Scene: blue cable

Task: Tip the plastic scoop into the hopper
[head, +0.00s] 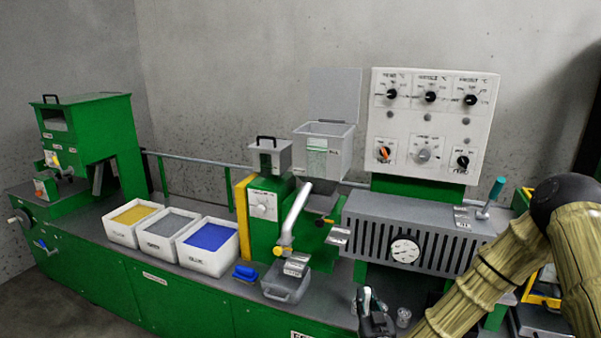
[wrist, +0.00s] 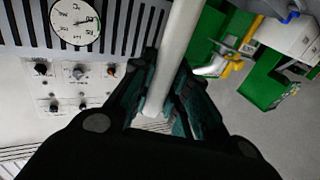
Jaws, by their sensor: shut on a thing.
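My gripper (head: 372,312) is low in the head view, in front of the grey heater box. In the wrist view my gripper (wrist: 160,112) is shut on a pale rod-like handle (wrist: 175,50). The handle runs out of the top of that view, so its far end is hidden. I cannot tell for sure that it is the scoop's handle. A small clear cup-like thing (head: 403,317) shows just right of my gripper; whether it joins the handle is unclear. The grey hopper (head: 333,158) stands behind the white tube, its lid (head: 336,92) raised.
White bins of yellow (head: 116,233), grey (head: 152,253) and blue (head: 190,259) material stand left. A blue tool (head: 245,272) lies beside them. The white tube (head: 296,214) and grey tub (head: 287,285) are mid-bench. The heater box (head: 372,232) and knob panel (head: 433,118) are right.

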